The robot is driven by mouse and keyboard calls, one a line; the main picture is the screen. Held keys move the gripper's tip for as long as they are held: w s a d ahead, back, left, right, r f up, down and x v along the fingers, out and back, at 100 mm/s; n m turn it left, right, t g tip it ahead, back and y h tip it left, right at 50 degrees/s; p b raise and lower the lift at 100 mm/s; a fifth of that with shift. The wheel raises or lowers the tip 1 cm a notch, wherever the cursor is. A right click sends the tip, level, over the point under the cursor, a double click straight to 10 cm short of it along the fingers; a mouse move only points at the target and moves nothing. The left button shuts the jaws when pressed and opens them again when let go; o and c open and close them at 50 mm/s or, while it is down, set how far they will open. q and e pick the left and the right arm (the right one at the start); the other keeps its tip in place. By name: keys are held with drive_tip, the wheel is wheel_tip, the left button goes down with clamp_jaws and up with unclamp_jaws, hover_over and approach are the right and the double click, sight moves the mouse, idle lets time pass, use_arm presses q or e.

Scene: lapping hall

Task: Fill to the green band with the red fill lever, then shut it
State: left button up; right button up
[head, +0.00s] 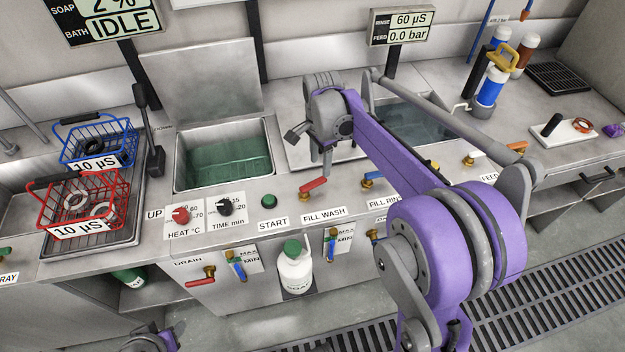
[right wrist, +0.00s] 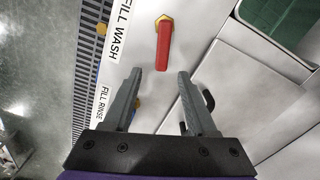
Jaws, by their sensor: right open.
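The red fill lever (head: 313,187) sits on the front of the counter above the FILL WASH label; it also shows in the right wrist view (right wrist: 163,45). Behind it is the wash tank (head: 181,180) with green liquid in it. Gauge tubes with MAX and MIN plates, one of them this gauge (head: 331,245), are on the front panel; I cannot make out a green band. My right gripper (right wrist: 160,73) is open and empty, its fingertips just short of the lever, which lies ahead between their lines. In the head view the right gripper (head: 320,163) hangs above and behind the lever.
The START button (head: 269,200) and two knobs are to the left. Red (head: 108,205) and blue (head: 125,135) baskets stand far left. A white bottle (head: 295,271) stands below.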

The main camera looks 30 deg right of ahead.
sight(319, 180)
drive_tip(key=f, duration=0.5)
drive_tip(key=shift+w, duration=0.3)
drive_tip(key=shift+s+f, duration=0.1)
drive_tip(key=shift+f, duration=0.75)
clamp_jaws()
idle(0.4)
